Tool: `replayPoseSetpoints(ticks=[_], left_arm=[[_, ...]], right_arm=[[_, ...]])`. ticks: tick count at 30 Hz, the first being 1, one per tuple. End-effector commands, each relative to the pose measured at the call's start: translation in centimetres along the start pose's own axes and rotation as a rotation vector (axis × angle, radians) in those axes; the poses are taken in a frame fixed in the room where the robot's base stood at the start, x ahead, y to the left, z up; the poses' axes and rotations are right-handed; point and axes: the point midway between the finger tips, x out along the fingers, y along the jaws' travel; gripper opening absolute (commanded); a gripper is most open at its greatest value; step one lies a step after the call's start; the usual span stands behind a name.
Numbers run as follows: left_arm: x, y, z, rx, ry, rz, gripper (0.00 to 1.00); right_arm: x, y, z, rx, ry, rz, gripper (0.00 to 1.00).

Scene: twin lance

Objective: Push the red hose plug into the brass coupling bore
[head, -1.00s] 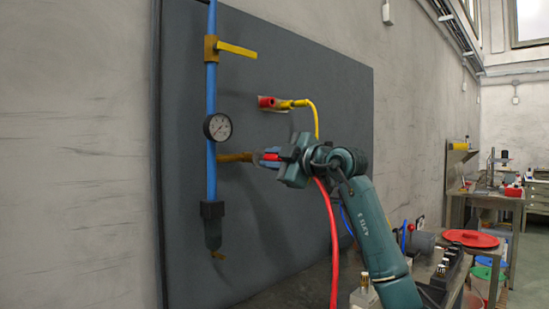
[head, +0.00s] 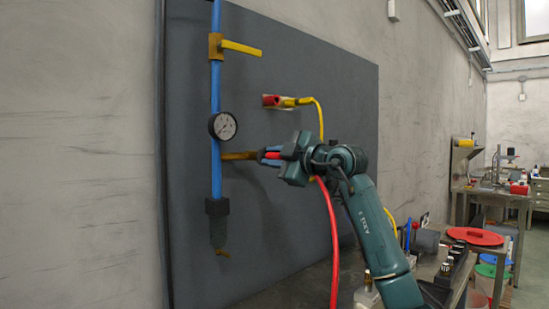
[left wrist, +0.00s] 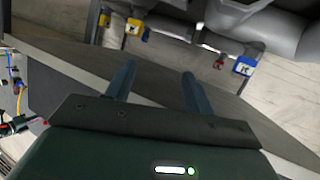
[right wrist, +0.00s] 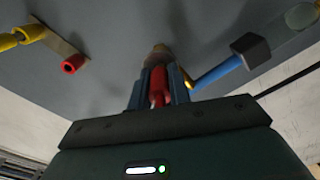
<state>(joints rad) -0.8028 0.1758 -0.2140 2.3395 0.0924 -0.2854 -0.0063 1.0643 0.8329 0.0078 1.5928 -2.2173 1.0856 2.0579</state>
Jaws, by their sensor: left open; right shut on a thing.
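The red hose plug (head: 274,155) is held in my right gripper (head: 264,156), which is shut on it at the end of the brass coupling (head: 238,156). In the right wrist view the red plug (right wrist: 159,82) sits between the fingers, in line with the brass coupling (right wrist: 158,54) just beyond. The bore is hidden, so I cannot tell whether the plug tip is inside. The red hose (head: 332,230) hangs down from my right gripper. My left gripper (left wrist: 157,86) shows only in the left wrist view, open and empty.
The coupling branches off a blue pipe (head: 215,178) with a gauge (head: 223,126) and a yellow-handled valve (head: 240,48) above. A red fitting (head: 271,101) with a yellow hose (head: 317,112) is on the dark panel (head: 345,95). A cluttered bench stands at right.

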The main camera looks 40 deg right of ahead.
Motion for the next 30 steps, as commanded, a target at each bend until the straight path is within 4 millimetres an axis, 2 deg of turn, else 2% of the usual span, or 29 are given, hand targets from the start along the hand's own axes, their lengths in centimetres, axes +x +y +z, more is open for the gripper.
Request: replayPoseSetpoints(ticks=[30], left_arm=[[-0.14,0.05,-0.39,0.0,0.0,0.0,0.53]], right_arm=[[0.55,0.0,0.01,0.001,0.0,0.0,0.0]])
